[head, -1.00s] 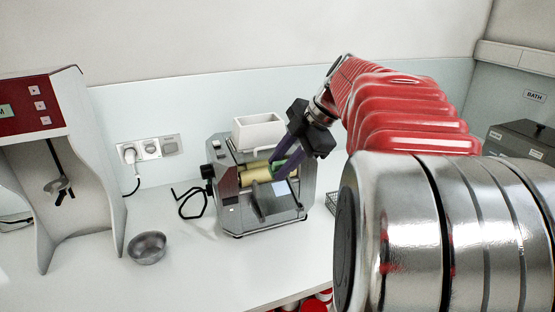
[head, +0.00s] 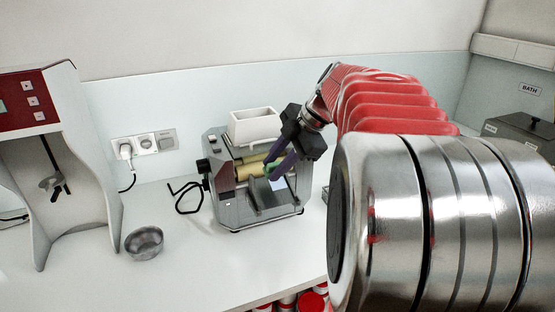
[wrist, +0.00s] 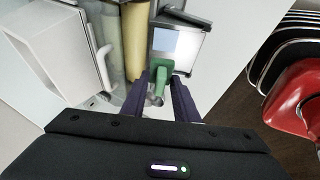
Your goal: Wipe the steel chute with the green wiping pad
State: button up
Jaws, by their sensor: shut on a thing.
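The mill (head: 250,215) is a grey steel machine with cream-yellow rollers (head: 249,172) and a white hopper (head: 255,128) on top. My gripper (head: 274,172) reaches down from the upper right, its purple fingers slanting in front of the rollers. It is shut on the green wiping pad (head: 268,168), which shows small at the fingertips. In the wrist view the pad (wrist: 160,76) sits between the fingers, beside a steel plate with a pale bright patch (wrist: 180,42).
A grey bowl (head: 144,243) stands on the white bench (head: 190,275) left of the mill. A red-panelled machine (head: 40,150) stands far left. Red-topped objects (head: 311,301) lie below the bench edge.

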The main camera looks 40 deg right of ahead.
jog(key=shift+w+d+f, duration=0.1)
jog(key=shift+w+f, duration=0.2)
jog(key=shift+f, duration=0.45)
jog(key=shift+w+d+f, duration=0.1)
jog(key=shift+w+f, duration=0.2)
jog(key=shift+f, duration=0.45)
jog(key=shift+w+f, duration=0.3)
jog(key=shift+f, duration=0.45)
jog(key=shift+s+a+f, duration=0.15)
jog(key=shift+s+f, duration=0.1)
jog(key=shift+s, duration=0.4)
jog(key=shift+s+a+f, duration=0.2)
jog(key=shift+s+f, duration=0.1)
jog(key=shift+s, duration=0.3)
jog(key=shift+s+a+f, duration=0.15)
jog(key=shift+s+f, duration=0.1)
jog(key=shift+s, duration=0.4)
jog(key=shift+w+f, duration=0.15)
jog(key=shift+f, duration=0.25)
jog(key=shift+w, duration=0.1)
jog(key=shift+w+d+r, duration=0.2)
jog(key=shift+w+r, duration=0.15)
jog(key=shift+w, duration=0.25)
jog(key=shift+w+d+r, duration=0.15)
jog(key=shift+w+r, duration=0.15)
jog(key=shift+w, duration=0.35)
jog(key=shift+w+d+r, duration=0.2)
jog(key=shift+w+r, duration=0.15)
jog(key=shift+w, duration=0.25)
jog(key=shift+s, duration=0.1)
